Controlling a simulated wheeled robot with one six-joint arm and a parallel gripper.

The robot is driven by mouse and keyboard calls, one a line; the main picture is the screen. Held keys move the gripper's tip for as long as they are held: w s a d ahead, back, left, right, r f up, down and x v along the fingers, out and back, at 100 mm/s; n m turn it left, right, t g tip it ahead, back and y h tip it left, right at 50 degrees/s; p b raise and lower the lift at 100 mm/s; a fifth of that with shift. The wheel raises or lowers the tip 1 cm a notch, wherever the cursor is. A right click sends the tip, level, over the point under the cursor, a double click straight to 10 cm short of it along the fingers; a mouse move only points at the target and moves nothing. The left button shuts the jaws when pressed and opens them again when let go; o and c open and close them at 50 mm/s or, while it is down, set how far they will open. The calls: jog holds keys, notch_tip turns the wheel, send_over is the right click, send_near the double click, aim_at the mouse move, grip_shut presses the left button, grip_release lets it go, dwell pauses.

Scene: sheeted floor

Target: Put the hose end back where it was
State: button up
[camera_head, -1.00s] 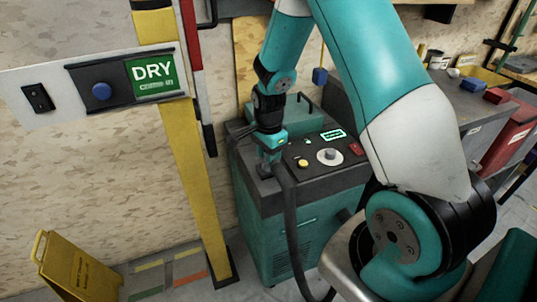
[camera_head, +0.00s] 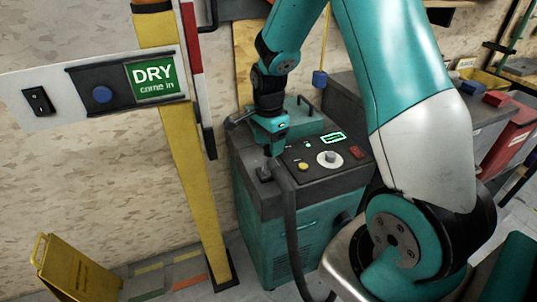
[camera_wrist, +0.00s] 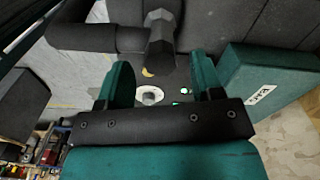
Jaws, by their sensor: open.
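The dark grey hose (camera_head: 289,205) rises in front of the teal machine (camera_head: 283,245) and bends over onto its dark top. The hose end, with a faceted dark grip (camera_wrist: 162,40), stands at the left part of that top, by a small dark block (camera_head: 264,173). It appears seated there, but its lower part is hidden. My gripper (camera_head: 272,148) is just above the hose end. In the wrist view my gripper (camera_wrist: 162,85) is open and empty. Its fingers are spread to either side, and the grip lies beyond their tips, apart from them.
The machine top carries a round grey dial (camera_head: 329,158), a yellow button (camera_head: 303,166) and a red switch (camera_head: 356,152). A yellow post (camera_head: 195,180) stands close at left, with a "DRY" sign panel (camera_head: 155,81). A yellow floor sign (camera_head: 78,270) stands lower left.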

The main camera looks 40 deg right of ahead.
notch_tip(320, 180, up, 6)
jog(key=shift+f, duration=0.1)
jog(key=s+a+r+n+y, duration=0.2)
jog(key=s+a+r+n, duration=0.4)
jog(key=s+a+n, duration=0.5)
jog(key=s+a+r+n+y, duration=0.2)
jog(key=s+a+r+n, duration=0.3)
jog(key=s+a+n, duration=0.6)
jog(key=n, duration=0.3)
jog(key=shift+s+a+r, duration=0.15)
jog(key=shift+a+r, duration=0.1)
jog(key=shift+r, duration=0.15)
jog(key=shift+d, duration=0.1)
